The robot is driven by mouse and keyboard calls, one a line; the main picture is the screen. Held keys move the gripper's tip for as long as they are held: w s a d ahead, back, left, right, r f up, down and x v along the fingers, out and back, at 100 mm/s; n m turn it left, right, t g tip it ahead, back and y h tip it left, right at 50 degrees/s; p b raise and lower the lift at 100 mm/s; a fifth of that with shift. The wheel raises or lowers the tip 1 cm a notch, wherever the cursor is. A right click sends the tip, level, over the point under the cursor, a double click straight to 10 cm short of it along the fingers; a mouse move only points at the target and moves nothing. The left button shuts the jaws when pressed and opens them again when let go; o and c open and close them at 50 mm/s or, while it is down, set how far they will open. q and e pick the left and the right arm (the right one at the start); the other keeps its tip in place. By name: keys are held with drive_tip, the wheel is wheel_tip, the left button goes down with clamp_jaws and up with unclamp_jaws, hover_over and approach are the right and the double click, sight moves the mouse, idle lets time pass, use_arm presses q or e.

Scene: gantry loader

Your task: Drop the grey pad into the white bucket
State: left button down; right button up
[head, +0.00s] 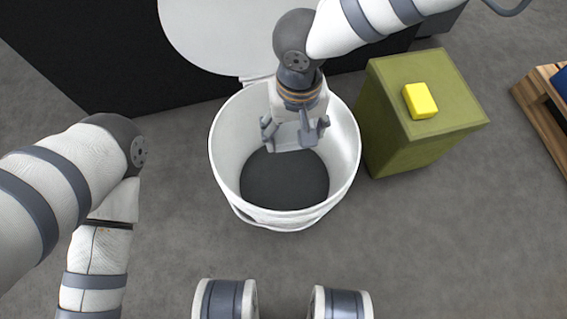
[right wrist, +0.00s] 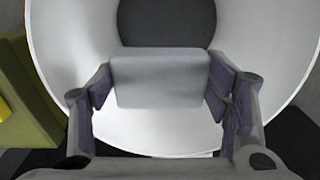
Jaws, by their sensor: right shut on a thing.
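The grey pad (head: 290,138) is a small light-grey block held between the fingers of my right gripper (head: 295,130). The gripper points down over the mouth of the white bucket (head: 226,150). In the right wrist view the pad (right wrist: 160,78) sits between both fingers of the gripper (right wrist: 160,88), with the bucket's white inner wall (right wrist: 75,45) around it and its dark floor (right wrist: 167,22) beyond. The bucket looks empty. Its round white lid (head: 215,35) stands open at the back. My left arm is at the left; its gripper is not in view.
An olive-green box (head: 400,130) stands right of the bucket, with a yellow block (head: 420,100) on top. A wooden pallet (head: 545,120) with something blue on it is at the far right. A black surface (head: 90,60) lies behind. Grey floor is clear around the bucket's front.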

drive_tip(key=o, duration=1.2)
drive_tip(key=shift+r, duration=0.15)
wheel_tip(320, 180, up, 12)
drive_tip(key=shift+f, duration=0.1)
